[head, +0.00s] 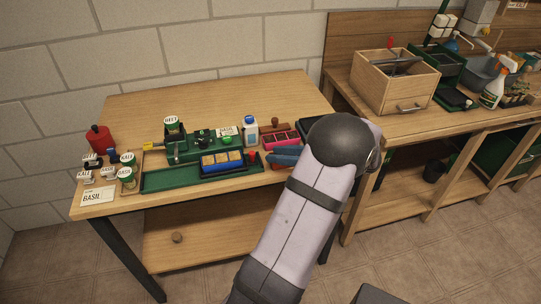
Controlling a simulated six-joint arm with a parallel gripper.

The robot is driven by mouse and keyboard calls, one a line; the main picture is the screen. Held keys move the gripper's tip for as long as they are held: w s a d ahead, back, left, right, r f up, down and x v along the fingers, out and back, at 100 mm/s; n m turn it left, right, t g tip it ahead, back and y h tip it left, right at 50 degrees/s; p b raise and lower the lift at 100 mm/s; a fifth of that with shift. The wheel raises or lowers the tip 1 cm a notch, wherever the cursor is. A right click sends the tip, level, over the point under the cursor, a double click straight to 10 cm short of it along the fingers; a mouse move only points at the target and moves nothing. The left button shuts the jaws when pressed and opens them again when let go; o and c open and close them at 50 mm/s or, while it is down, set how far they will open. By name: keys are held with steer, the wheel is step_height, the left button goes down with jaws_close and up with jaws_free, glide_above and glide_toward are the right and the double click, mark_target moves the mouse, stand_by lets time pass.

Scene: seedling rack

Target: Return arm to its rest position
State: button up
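My arm rises from the bottom of the head view and ends in a dark rounded joint in front of the right part of the wooden bench (215,95). My gripper does not show in this view, so its fingers and anything in them cannot be seen. The arm hides part of the bench's right front edge. On the bench stand a long green tray (160,181), a blue tray (220,170) with several tan blocks in it, and a white card marked BASIL (95,197).
Several small labelled pots stand at the bench's left, near a red bottle (100,139). A white bottle with a blue cap (250,132) stands near a pink-red tray (281,140). A second bench at right holds a wooden box (392,84) and spray bottle (494,90). The bench's back is clear.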

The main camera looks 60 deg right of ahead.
steer(key=shift+s+r, duration=0.15)
steer(key=shift+s, duration=0.15)
steer(key=shift+w+a, duration=0.1)
steer(key=w+a+n+g+y+p, duration=0.1)
steer(key=w+a+n+g+y, duration=0.25)
steer(key=a, duration=0.55)
steer(key=w+a+f+n+g+y+p, duration=0.1)
steer(key=w+a+n+g, duration=0.1)
steer(key=w+a+n, duration=0.35)
steer(key=w+a+n+g+y+p, duration=0.1)
steer(key=w+a+n+g+y, duration=0.3)
steer(key=a, duration=0.7)
steer(key=s+a+n+g+h+p, duration=0.2)
steer(key=s+a+n+h, duration=0.25)
steer(key=a+n, duration=0.6)
steer(key=s+a+n+g+h+p, duration=0.2)
steer(key=s+a+n+h, duration=0.4)
steer(key=n, duration=0.7)
step_height(320, 180, down, 6)
steer(key=w+a+y+b, duration=0.1)
steer(key=y+b, duration=0.1)
steer(key=b, duration=0.5)
steer(key=shift+a+f, duration=0.15)
steer(key=shift+f, duration=0.05)
steer(key=shift+m, duration=0.25)
